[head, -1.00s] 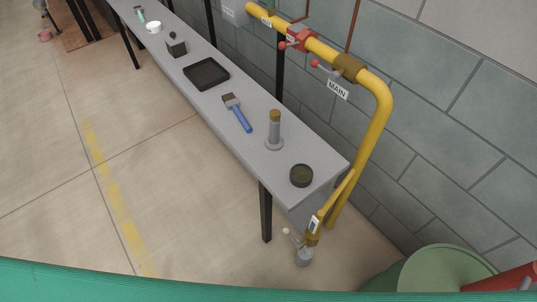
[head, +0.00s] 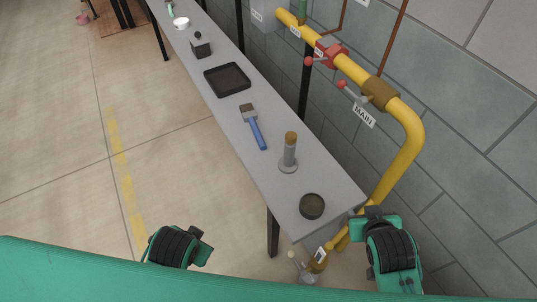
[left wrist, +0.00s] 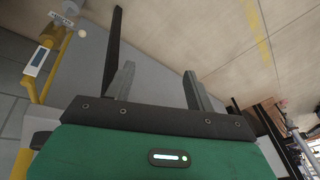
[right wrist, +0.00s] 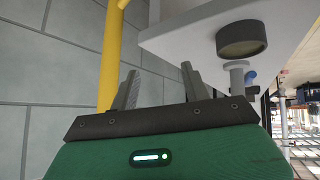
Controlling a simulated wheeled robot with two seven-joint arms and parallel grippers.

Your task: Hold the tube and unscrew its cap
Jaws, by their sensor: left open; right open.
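The tube (head: 289,155) stands upright on a round base on the grey bench, with a brown cap (head: 291,137) on top. In the right wrist view its grey lower part (right wrist: 236,76) shows partly behind a dark round dish. My right gripper (right wrist: 160,82) is open and empty, in front of the bench's near end beside the yellow pipe. In the head view my right wrist shows at the lower right, well apart from the tube. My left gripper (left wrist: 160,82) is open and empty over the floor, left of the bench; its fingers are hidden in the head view.
A dark round dish (head: 312,206) sits at the bench's near end. A brush (head: 254,128), a black tray (head: 228,79) and a dark block (head: 201,47) lie farther along. A yellow pipe (head: 407,138) with valves runs along the wall right of the bench (head: 262,173).

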